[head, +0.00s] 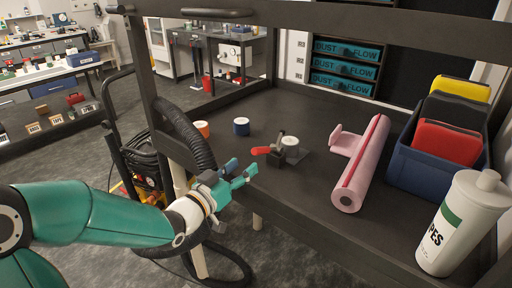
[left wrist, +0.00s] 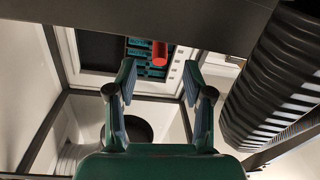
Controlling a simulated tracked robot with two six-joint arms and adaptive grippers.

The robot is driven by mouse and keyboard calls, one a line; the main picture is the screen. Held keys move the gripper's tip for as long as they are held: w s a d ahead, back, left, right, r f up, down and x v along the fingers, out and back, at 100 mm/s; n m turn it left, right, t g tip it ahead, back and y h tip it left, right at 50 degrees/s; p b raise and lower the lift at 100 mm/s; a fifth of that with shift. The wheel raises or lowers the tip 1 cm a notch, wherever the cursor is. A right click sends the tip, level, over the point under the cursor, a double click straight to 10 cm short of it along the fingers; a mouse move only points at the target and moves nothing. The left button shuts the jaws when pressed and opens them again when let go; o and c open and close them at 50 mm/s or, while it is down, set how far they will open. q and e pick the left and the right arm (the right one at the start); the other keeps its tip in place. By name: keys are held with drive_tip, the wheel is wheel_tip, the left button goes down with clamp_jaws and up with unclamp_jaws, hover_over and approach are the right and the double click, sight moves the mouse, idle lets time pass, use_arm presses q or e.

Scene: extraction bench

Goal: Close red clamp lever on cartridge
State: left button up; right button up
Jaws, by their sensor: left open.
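The red clamp lever (head: 262,150) sticks out to the left from a small dark clamp (head: 277,158) on the bench top. A short white-topped cartridge (head: 290,142) stands at the clamp. My left gripper (head: 239,167) is open and empty at the bench's left edge, to the left of and below the lever in the head view, and apart from it. In the left wrist view the two fingers (left wrist: 160,82) are spread. A red rounded end (left wrist: 159,53), which seems to be the lever, shows beyond them. My right gripper is not in view.
A blue-sided puck (head: 241,126) and an orange one (head: 202,129) stand behind on the bench (head: 310,200). A pink roll (head: 362,165), a blue bin (head: 405,150) and a white wipes bottle (head: 462,225) are at right. A black corrugated hose (head: 188,135) hangs near my left arm.

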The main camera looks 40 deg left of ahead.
sight(259, 153)
use_arm(q)
drive_tip(key=w+p, duration=0.1)
drive_tip(key=w, duration=0.7)
drive_tip(key=shift+w+p, duration=0.15)
drive_tip(key=shift+p, duration=0.25)
clamp_jaws()
